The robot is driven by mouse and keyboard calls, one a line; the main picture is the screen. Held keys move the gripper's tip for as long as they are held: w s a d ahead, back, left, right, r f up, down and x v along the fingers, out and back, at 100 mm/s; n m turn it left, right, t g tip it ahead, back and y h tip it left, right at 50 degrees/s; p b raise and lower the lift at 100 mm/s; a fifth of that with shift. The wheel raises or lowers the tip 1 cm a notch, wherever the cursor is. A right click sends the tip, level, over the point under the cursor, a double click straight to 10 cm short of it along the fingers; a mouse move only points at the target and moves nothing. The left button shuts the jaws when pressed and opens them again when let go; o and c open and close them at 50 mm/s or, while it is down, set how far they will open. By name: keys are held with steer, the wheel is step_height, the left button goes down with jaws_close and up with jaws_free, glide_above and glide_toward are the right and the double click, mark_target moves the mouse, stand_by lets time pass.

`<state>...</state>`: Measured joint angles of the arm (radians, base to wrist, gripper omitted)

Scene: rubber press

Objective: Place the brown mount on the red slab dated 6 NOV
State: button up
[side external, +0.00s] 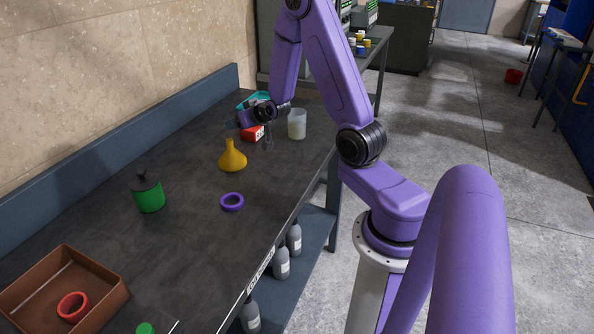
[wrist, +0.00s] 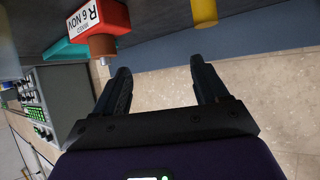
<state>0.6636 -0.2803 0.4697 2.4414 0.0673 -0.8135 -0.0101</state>
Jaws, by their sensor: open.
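The red slab (wrist: 98,18) shows in the upper left of the wrist view, which looks upside down. Its white label reads 6 NOV. The brown mount (wrist: 102,46) appears against the slab's upper face, with no gap that I can see. In the side external view the red slab (side external: 253,133) lies near the far end of the bench; the mount is not clear there. My gripper (wrist: 160,76) is open, with nothing between its fingers. It is apart from the slab and mount, which lie beyond and to the left of its fingers in the wrist view.
A teal object (side external: 253,99) is behind the slab, and a translucent beaker (side external: 297,124) stands to its right. A yellow funnel (side external: 232,158), purple ring (side external: 231,202), green container (side external: 148,194) and brown tray (side external: 110,300) holding a red ring are nearer. The wall runs along the left.

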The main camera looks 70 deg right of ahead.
steer(key=s+a+r+n+g+y, duration=0.1)
steer(key=s+a+n+g+y, duration=0.15)
steer(key=a, duration=0.85)
steer(key=s+a+n+g+y, duration=0.1)
steer(key=a+n+y, duration=0.3)
steer(key=a, duration=0.6)
steer(key=s+a+r+n+g+y, duration=0.15)
steer(key=s+a+n+g, duration=0.3)
steer(key=s+a, duration=0.65)
steer(key=s+d+r+n+g+h, duration=0.1)
steer(key=s+n, duration=0.2)
steer(key=s, duration=0.6)
steer(key=s+d+r+n+g+h, duration=0.1)
steer(key=s+r+n, duration=0.1)
steer(key=s, duration=0.6)
steer(key=shift+s+r+n+g+h, duration=0.25)
steer(key=shift+s+n+g+h, duration=0.1)
steer(key=shift+n, duration=0.55)
